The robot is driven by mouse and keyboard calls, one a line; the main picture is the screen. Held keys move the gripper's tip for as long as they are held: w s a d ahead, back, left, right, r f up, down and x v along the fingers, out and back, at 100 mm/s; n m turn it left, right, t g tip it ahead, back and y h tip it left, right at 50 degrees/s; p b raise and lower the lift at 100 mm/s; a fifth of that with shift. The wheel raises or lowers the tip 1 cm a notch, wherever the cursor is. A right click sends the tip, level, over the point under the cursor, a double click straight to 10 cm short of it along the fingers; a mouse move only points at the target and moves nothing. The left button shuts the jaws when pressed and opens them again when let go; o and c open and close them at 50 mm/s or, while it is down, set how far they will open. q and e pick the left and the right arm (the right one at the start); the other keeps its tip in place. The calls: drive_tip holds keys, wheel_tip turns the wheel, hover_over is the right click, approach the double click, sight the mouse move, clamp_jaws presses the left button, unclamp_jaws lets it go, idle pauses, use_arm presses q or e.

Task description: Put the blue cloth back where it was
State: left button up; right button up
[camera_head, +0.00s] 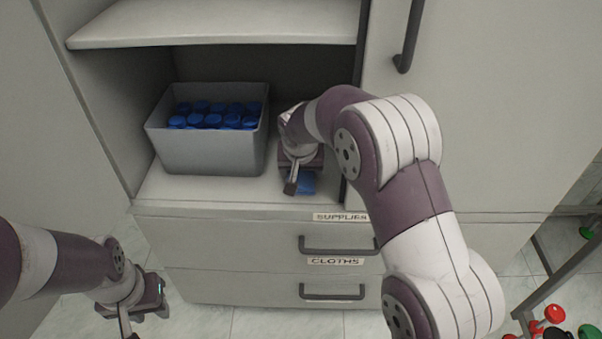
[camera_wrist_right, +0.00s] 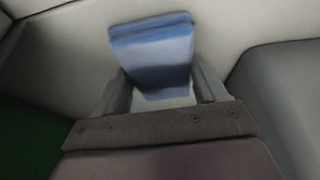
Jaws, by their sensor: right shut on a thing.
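The blue cloth (camera_head: 306,184) is at the front right of the open shelf, partly hidden by my right gripper (camera_head: 297,188). In the right wrist view the folded cloth (camera_wrist_right: 154,50) sits between the two fingers of my right gripper (camera_wrist_right: 160,90), which is shut on it. I cannot tell whether the cloth touches the shelf board. The drawer labelled CLOTHS (camera_head: 335,276) is the lower one below the shelf, and it is closed. My left gripper (camera_head: 142,314) is low at the left, away from the cloth; its fingers are not clear.
A grey bin (camera_head: 208,157) of blue caps stands on the shelf left of my right gripper. The drawer labelled SUPPLIES (camera_head: 285,231) is closed. A tall door (camera_head: 480,110) is at the right. Red, green and black knobs (camera_head: 554,315) show at the lower right.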

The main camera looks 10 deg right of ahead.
drive_tip(key=o, duration=1)
drive_tip(key=shift+p+v, duration=1.9)
drive_tip(key=shift+v, duration=4.3)
